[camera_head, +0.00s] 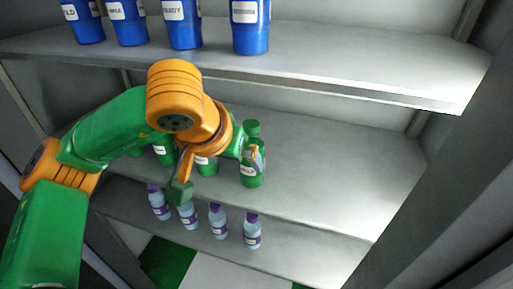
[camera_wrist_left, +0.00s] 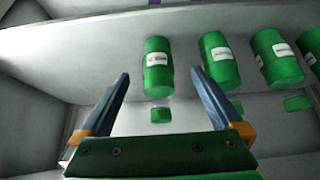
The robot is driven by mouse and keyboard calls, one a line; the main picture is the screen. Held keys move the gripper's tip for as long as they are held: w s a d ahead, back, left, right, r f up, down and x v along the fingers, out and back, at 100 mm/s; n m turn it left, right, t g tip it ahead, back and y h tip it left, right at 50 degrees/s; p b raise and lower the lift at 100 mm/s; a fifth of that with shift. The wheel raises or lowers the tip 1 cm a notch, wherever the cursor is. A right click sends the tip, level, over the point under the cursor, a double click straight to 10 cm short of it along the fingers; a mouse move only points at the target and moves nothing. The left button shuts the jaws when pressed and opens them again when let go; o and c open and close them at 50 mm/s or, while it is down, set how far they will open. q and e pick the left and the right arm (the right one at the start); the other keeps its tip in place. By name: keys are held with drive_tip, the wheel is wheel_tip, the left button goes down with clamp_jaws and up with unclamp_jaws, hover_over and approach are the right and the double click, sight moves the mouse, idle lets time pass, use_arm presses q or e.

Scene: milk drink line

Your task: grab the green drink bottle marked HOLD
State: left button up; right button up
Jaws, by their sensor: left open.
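Several green drink bottles stand in a row on the middle shelf, each with a white label. The end bottle of the row stands rightmost in the head view (camera_head: 251,178) and appears leftmost in the wrist view (camera_wrist_left: 158,80). Its label print is too small to read surely, so I cannot confirm HOLD. My left gripper (camera_wrist_left: 160,73) is open and empty, with a finger on either side of this bottle in the wrist view and gaps on both sides. In the head view my wrist partly hides the other green bottles (camera_head: 206,168). My right gripper is not in view.
Another green bottle (camera_wrist_left: 220,62) stands close beside the end one. Blue cups (camera_head: 251,28) stand on the upper shelf (camera_head: 330,65) above. Clear bottles with purple caps (camera_head: 252,232) stand on the lower shelf. The middle shelf (camera_head: 340,170) is free to the right.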

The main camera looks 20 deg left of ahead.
use_arm(q)
drive_tip(key=p, duration=0.2)
hover_over(250, 178)
drive_tip(key=shift+w+a+f, duration=0.15)
drive_tip(key=shift+w+f, duration=0.05)
drive_tip(key=shift+w, duration=0.15)
drive_tip(key=b+x, duration=0.2)
drive_tip(key=x, duration=0.3)
drive_tip(key=shift+a+b, duration=0.1)
drive_tip(key=shift+b, duration=0.2)
drive_tip(key=shift+s+r, duration=0.2)
drive_tip(key=shift+s, duration=0.15)
drive_tip(key=c, duration=0.9)
drive_tip(key=shift+w, duration=0.1)
clamp_jaws()
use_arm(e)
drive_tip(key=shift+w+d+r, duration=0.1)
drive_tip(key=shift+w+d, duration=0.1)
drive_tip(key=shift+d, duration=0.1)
